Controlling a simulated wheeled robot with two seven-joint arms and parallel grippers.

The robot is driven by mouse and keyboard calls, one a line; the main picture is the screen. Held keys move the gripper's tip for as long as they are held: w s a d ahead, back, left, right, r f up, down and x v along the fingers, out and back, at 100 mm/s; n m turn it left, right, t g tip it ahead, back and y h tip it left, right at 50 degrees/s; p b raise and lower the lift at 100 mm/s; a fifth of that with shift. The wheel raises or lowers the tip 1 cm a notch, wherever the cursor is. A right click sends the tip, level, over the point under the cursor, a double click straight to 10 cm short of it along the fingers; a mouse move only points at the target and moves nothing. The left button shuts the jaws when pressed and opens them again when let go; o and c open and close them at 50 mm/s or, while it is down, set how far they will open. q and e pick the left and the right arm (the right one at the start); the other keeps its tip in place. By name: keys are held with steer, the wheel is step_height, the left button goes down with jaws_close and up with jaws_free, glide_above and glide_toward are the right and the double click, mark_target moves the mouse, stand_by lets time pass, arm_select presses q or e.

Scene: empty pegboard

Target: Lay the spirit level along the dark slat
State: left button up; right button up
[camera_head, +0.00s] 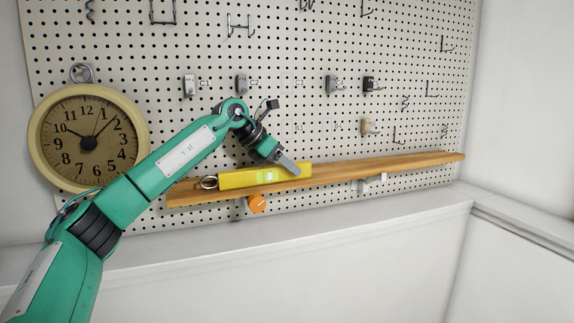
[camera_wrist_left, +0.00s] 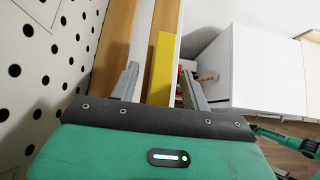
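The yellow spirit level (camera_head: 240,180), with a pale green window near its middle, lies on the left half of a long wooden shelf (camera_head: 390,164) on the pegboard. In the left wrist view the shelf shows brown slats (camera_wrist_left: 117,40) with a paler strip (camera_wrist_left: 142,35) between them. The level (camera_wrist_left: 161,70) looks roughly in line with them there. My left gripper (camera_head: 290,165) is at the right part of the level. In its wrist view the left gripper (camera_wrist_left: 159,72) is open, with the level between its fingers and gaps at both sides. My right gripper is not seen.
A round clock (camera_head: 88,137) hangs left of the shelf. Hooks and small grey holders (camera_head: 332,84) are on the pegboard above. The shelf's right half is clear.

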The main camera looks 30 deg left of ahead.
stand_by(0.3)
arm_select(q)
steer(key=shift+r, duration=0.15)
steer(key=shift+s+d+r+p, duration=0.2)
steer(key=shift+s+d+r, duration=0.15)
steer(key=shift+r, duration=0.3)
steer(key=shift+s+d+r+p, duration=0.2)
steer(key=shift+d+r, duration=0.15)
steer(key=shift+r, duration=0.25)
steer(key=s+d+b, duration=0.6)
steer(key=s+d, duration=0.2)
steer(key=d, duration=0.1)
steer(key=s+d+f+m+p, duration=0.1)
steer(key=s+d+f, duration=0.1)
steer(key=f, duration=1.1)
steer(key=s+d+f+m+g+h+p, duration=0.1)
steer(key=d+f, duration=0.4)
steer(key=f, duration=0.8)
steer(key=shift+s+f+m+g+h, duration=0.3)
steer(key=shift+s+m, duration=0.1)
